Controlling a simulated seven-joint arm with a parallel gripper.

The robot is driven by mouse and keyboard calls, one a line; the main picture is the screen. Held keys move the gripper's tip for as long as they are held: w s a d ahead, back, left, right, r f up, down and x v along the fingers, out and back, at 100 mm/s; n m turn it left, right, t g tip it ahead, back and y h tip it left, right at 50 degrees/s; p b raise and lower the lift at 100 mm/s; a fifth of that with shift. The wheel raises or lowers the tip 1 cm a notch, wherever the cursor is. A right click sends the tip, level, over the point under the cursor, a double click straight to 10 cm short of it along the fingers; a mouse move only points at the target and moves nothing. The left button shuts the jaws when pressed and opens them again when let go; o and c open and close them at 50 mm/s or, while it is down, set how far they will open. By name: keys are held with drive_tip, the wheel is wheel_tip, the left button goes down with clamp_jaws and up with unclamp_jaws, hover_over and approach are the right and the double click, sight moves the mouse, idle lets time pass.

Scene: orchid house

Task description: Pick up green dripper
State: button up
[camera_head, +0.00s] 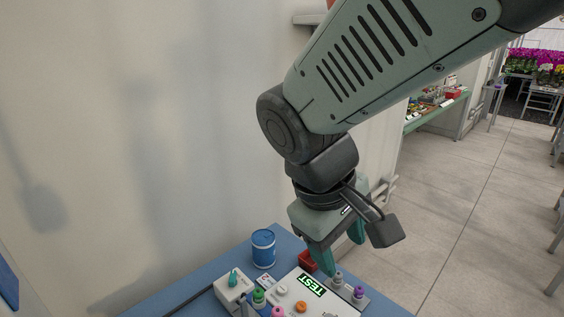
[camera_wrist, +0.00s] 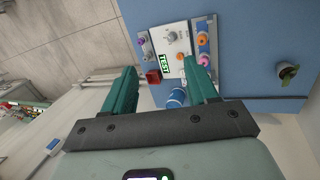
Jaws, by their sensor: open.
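My gripper (camera_head: 342,256) is open and empty above the far part of the blue table; in the wrist view its teal fingers (camera_wrist: 160,68) stand wide apart. Several small items are green, and I cannot tell for sure which is the dripper. A green-capped piece (camera_head: 258,295) stands left of the TEST device in the head view. A teal piece (camera_head: 233,278) sits on a white box (camera_head: 229,293) further left. In the wrist view a dark green piece (camera_wrist: 288,72) lies on the table, well right of the fingers. The right finger hides part of the table there.
A dark cable (camera_head: 190,299) crosses the blue table (camera_head: 150,306). A wall stands at the left.

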drive_tip(key=w+a+f+n+t+h, duration=0.3)
drive_tip(key=w+a+f+n+h, duration=0.15)
drive_tip(key=a+f+n, duration=0.65)
drive_tip(key=n+t, duration=0.6)
drive_tip(key=n, duration=0.4)
approach(255, 295)
drive_tip(key=x, duration=1.1)
drive_tip(key=shift+w+d, duration=0.1)
drive_tip(key=c, duration=1)
